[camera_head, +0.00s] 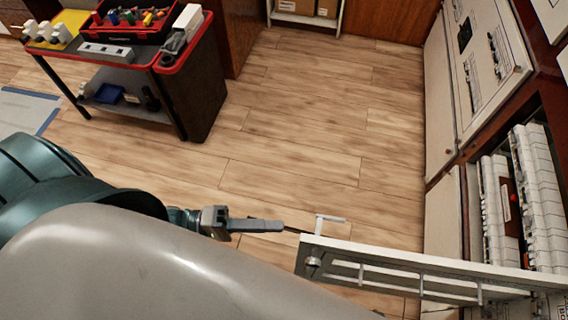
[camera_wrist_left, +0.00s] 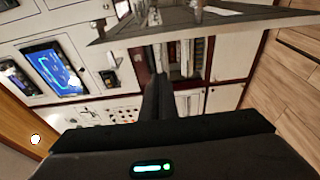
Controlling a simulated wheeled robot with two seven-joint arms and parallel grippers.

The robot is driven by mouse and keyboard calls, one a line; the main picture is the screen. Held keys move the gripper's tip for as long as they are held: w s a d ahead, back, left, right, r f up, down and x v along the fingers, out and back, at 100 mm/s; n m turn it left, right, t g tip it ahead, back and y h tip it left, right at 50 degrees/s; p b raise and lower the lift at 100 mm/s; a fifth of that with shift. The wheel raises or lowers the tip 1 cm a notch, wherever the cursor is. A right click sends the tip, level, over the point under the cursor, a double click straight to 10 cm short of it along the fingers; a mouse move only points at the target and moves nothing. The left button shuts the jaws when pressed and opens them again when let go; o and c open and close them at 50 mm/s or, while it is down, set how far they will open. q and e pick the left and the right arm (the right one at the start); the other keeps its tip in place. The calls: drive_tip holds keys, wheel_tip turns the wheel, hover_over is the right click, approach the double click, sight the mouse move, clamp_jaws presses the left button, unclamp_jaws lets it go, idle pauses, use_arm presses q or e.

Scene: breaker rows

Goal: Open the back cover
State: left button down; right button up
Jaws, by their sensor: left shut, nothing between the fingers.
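A pale cover panel (camera_head: 420,264) stands swung out from the cabinet on the right, seen nearly edge-on. A small T-shaped handle (camera_head: 329,219) and a round knob (camera_head: 313,262) show near its free end. Behind it, rows of white breakers (camera_head: 535,195) are exposed. My left gripper (camera_head: 298,230) is shut and empty, its thin tip close to the panel's free end; I cannot tell if they touch. In the left wrist view the shut fingers (camera_wrist_left: 157,98) point at the cabinet, with the panel (camera_wrist_left: 190,27) across the top. My right gripper is not in view.
The cabinet front (camera_head: 490,60) with closed doors runs along the right. A red and black tool cart (camera_head: 190,85) stands at the upper left. The wooden floor (camera_head: 290,140) between them is clear. A blue screen (camera_wrist_left: 55,70) shows in the left wrist view.

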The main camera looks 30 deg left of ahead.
use_arm(q)
drive_tip(key=shift+s+b+v, duration=0.15)
drive_tip(key=shift+v, duration=1.05)
drive_tip(key=shift+s+b+v, duration=0.15)
drive_tip(key=shift+v, duration=1.05)
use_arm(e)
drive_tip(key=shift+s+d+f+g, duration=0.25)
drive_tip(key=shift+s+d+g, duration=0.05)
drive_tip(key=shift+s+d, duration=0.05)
use_arm(q)
drive_tip(key=shift+d, duration=0.2)
